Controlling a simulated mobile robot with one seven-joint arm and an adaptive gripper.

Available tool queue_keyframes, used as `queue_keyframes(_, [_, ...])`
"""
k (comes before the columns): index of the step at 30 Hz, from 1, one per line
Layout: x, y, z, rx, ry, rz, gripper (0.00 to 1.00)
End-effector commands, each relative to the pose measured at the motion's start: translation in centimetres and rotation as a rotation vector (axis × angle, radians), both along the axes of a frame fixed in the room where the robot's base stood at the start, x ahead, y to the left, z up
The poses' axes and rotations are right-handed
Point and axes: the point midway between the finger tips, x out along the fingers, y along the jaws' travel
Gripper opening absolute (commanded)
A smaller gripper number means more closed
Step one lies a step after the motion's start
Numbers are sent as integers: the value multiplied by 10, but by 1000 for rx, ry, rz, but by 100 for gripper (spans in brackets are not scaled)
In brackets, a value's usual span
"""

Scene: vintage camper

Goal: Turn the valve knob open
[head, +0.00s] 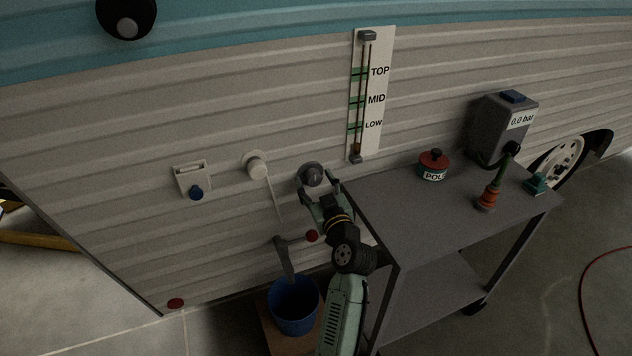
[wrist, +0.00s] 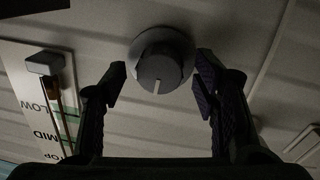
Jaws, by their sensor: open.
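The valve knob (head: 313,174) is a round grey knob on the camper's ribbed beige side wall, left of the level gauge. In the wrist view the knob (wrist: 160,72) has a pale pointer line on its face and sits between and just beyond my fingertips. My gripper (head: 321,192) is open in front of it, and in the wrist view the two dark fingers (wrist: 160,84) stand apart on either side of the knob. I see no clear contact between the fingers and the knob.
The level gauge (head: 373,92) is up and right of the knob. A grey cart (head: 410,225) with a red tin (head: 433,164) and pressure box (head: 502,125) stands close right of my arm. A drain pipe (head: 284,258) and blue bucket (head: 293,312) are below. A white cap (head: 257,169) is left.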

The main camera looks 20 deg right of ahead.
Motion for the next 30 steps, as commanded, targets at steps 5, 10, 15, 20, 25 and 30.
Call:
queue_keyframes(5, [0,0,0,0,0,0,53])
queue_keyframes(10, [0,0,0,0,0,0,42])
queue_keyframes(15, [0,0,0,0,0,0,30])
queue_keyframes(20, [0,0,0,0,0,0,20])
queue_keyframes(25, [0,0,0,0,0,0,8])
queue_keyframes(30, [0,0,0,5,1,1,7])
